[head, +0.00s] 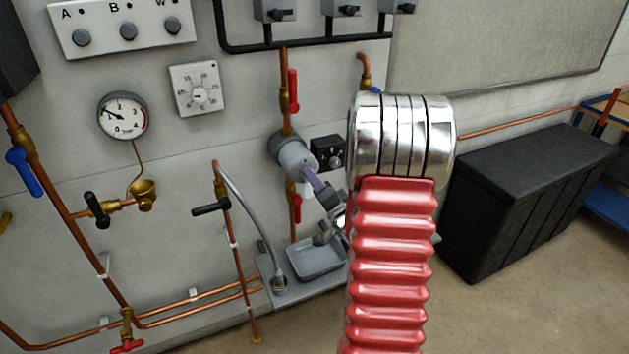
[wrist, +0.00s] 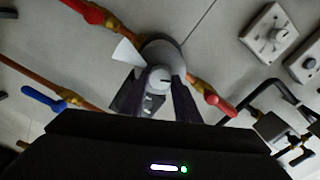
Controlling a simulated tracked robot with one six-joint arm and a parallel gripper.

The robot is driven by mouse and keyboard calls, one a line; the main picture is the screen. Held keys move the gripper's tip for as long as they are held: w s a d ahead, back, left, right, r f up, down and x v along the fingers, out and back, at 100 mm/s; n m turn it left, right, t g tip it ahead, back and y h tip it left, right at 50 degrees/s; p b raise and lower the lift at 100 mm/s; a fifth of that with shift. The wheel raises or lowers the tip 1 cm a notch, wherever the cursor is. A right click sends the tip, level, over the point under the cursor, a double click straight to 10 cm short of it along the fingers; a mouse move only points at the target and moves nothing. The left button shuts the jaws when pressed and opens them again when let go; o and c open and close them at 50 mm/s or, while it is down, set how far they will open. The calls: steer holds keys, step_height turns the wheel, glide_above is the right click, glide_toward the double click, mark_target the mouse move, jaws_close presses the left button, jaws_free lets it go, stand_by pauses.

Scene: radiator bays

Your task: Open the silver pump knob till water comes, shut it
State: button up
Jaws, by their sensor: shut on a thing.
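The round grey pump (head: 288,150) sits on the vertical copper pipe on the wall. In the wrist view the pump body (wrist: 168,54) lies straight ahead, with its small silver knob (wrist: 159,77) between my two fingers. My gripper (head: 311,178) reaches the pump's front from the right, and its fingers are shut on the knob (wrist: 158,88). The fingers hide the knob in the head view. A white pointed piece (wrist: 126,53) sticks out beside the pump. I see no water in either view.
Red-handled valves stand above (head: 293,92) and below (head: 297,208) the pump. A grey tray (head: 318,276) is on the low ledge beneath. A black box (head: 329,152) is right of the pump. My red-sleeved arm covers the middle. A black cabinet (head: 500,225) stands at right.

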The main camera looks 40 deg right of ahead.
steer(key=shift+s+d+f+m, duration=0.1)
steer(key=shift+s+d+m, duration=0.05)
steer(key=shift+m, duration=0.45)
steer(key=o, duration=1)
steer(key=shift+o, duration=0.2)
